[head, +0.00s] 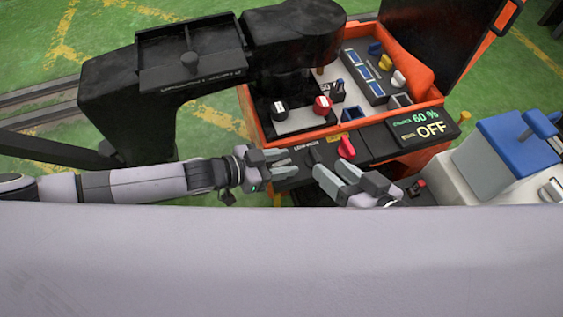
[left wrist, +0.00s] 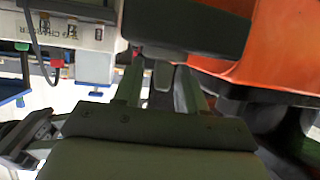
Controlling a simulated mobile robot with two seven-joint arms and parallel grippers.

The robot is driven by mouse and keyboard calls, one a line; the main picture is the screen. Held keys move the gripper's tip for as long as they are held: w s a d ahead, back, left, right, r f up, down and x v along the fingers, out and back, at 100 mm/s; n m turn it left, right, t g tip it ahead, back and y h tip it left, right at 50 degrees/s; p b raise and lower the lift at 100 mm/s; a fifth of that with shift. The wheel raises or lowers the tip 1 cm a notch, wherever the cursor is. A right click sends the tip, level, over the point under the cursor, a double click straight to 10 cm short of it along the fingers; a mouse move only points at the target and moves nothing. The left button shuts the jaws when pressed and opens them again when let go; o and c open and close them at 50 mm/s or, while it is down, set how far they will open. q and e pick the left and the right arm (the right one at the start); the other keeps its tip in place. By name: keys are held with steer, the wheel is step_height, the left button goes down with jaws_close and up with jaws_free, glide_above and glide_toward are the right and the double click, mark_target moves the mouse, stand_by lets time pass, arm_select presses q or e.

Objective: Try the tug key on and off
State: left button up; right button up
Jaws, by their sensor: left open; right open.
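A red knob, which looks like the tug key (head: 346,147), stands on the dark front panel (head: 375,143) of the orange tug. The display (head: 424,125) beside it reads 60 % and OFF. My left gripper (head: 291,162) is open and empty, left of the red knob and low before the panel. My right gripper (head: 330,168) is open, with its fingers just below and left of the red knob, apart from it as far as I can tell.
A black seat-like part (head: 190,60) rises at left. A grey and blue unit (head: 500,155) stands at right. Green floor lies around.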

arm_select(q)
jaws_close()
steer(key=shift+d+m+g, duration=0.15)
steer(key=shift+m+g, duration=0.15)
arm_select(e)
steer(key=shift+f, duration=0.15)
arm_select(q)
steer(key=shift+m+g+h+b, duration=0.4)
steer(key=shift+m+g+b, duration=0.1)
steer(key=shift+b, duration=0.05)
jaws_free()
